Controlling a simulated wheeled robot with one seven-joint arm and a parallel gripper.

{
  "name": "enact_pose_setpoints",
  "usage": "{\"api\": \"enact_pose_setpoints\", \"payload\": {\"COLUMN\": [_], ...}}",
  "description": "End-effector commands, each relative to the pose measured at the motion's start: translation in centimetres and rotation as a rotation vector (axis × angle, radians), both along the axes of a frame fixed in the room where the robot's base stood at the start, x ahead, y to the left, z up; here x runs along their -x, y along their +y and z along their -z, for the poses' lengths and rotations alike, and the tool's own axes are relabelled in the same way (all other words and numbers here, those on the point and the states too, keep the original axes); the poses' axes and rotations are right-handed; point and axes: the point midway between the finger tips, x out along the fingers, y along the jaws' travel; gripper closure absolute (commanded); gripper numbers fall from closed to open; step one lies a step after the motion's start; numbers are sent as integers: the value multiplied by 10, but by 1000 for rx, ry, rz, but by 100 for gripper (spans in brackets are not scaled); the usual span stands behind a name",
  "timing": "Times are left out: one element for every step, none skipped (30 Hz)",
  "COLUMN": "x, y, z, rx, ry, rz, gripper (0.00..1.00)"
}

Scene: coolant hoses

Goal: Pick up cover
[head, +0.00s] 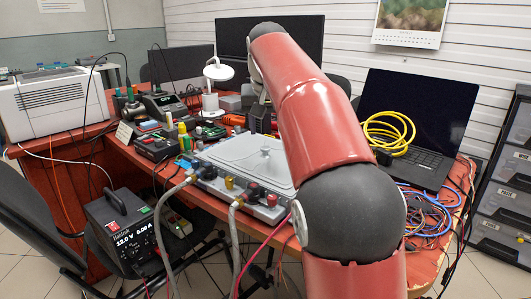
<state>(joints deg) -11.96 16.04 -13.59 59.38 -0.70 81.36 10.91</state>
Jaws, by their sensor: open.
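The cover (232,152) is a flat light grey lid with a small round knob near its middle. It lies on a low grey box (215,186) at the front of the red-brown bench. My gripper (261,121) is a dark shape above and behind the cover's knob, with a gap between them. It is open, and I see nothing held in it. My red arm hides the cover's right part and some of the gripper.
Grey hoses (163,215) meet the box's front, beside red and brass fittings. A power supply (122,235) stands at lower left. A white lamp (217,72) and tools crowd the bench behind. A laptop (425,115), yellow cable (388,135) and loose wires lie at right.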

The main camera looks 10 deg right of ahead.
Motion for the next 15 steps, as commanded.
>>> {"api": "enact_pose_setpoints", "payload": {"x": [-3, -4, -6, -7, -9, -10, -12, -13, -16, -18, -20, -23, -25, -27, -28], "y": [0, 0, 0, -1, -1, -1, -2, -2, -2, -2, -2, -2, -2, -3, -3], "z": [5, 8, 12, 16, 19, 23, 26, 29, 34, 38, 43, 49, 53, 56, 61], "rx": [1, 2, 2, 1, 1, 2, 2, 2, 2, 2, 2, 2, 1, 1, 1], "ry": [2, 1, 1, 2, 2, 1, 1, 1, 2, 2, 3, 3, 2, 2, 2], "rz": [0, 1, 1, 1, 1, 1, 1, 0, 0, 0, 0, 0, -1, -1, -1], "gripper": [50, 50, 50, 50, 50, 50, 50, 50, 50, 50, 50, 50, 50, 50, 50]}}
